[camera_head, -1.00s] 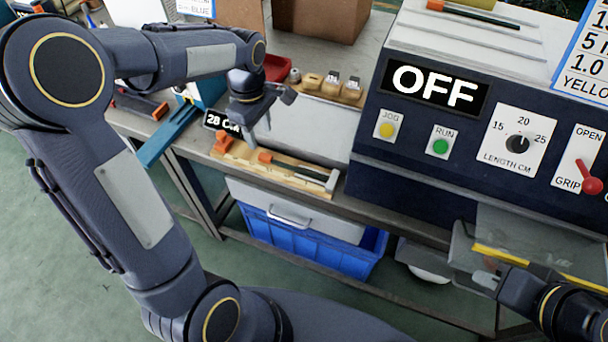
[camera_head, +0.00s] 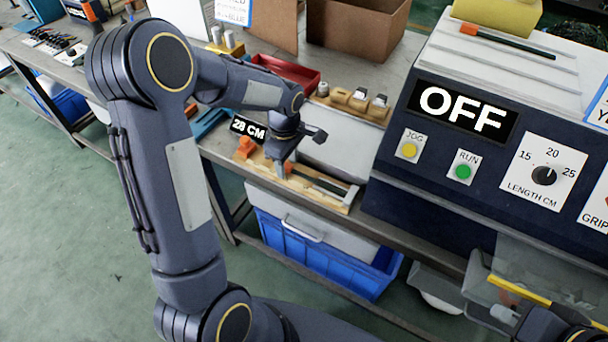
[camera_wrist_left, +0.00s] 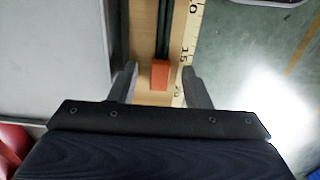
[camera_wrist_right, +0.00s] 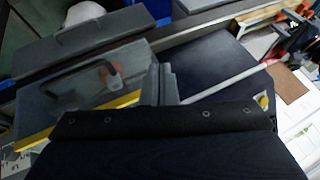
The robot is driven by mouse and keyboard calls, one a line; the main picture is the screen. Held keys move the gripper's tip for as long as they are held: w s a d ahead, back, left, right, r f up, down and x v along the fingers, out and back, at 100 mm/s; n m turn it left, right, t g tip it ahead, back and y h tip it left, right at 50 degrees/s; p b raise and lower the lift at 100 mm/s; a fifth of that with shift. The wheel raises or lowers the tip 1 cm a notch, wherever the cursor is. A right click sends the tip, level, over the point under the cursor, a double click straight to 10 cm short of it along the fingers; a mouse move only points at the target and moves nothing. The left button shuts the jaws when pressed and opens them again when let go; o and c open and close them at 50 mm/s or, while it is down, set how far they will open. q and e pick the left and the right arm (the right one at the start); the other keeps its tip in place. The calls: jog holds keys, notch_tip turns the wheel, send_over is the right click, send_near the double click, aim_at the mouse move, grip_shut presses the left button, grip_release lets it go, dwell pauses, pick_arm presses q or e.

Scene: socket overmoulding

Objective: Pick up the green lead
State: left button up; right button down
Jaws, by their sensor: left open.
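The green lead (camera_wrist_left: 163,30) is a thin dark green strip with an orange end (camera_wrist_left: 160,75). It lies along a wooden board with a printed scale (camera_wrist_left: 188,45). In the head view the lead (camera_head: 325,190) lies on the board at the bench's front edge. My left gripper (camera_head: 281,172) points down over the board. In the left wrist view my left gripper (camera_wrist_left: 160,82) is open, with one finger on each side of the orange end; contact is not visible. My right gripper (camera_head: 503,314) is low at the right, its fingers together and empty in the right wrist view (camera_wrist_right: 162,82).
A dark machine (camera_head: 430,165) with an OFF display stands right of the board. A wooden block (camera_head: 350,105) with small parts and a red tray (camera_head: 285,75) are behind. A 28 CM sign (camera_head: 249,128) stands at the board's left end. A blue bin (camera_head: 320,255) is below.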

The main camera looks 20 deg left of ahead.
pick_arm(q)
grip_shut()
jog(key=shift+r, duration=0.1)
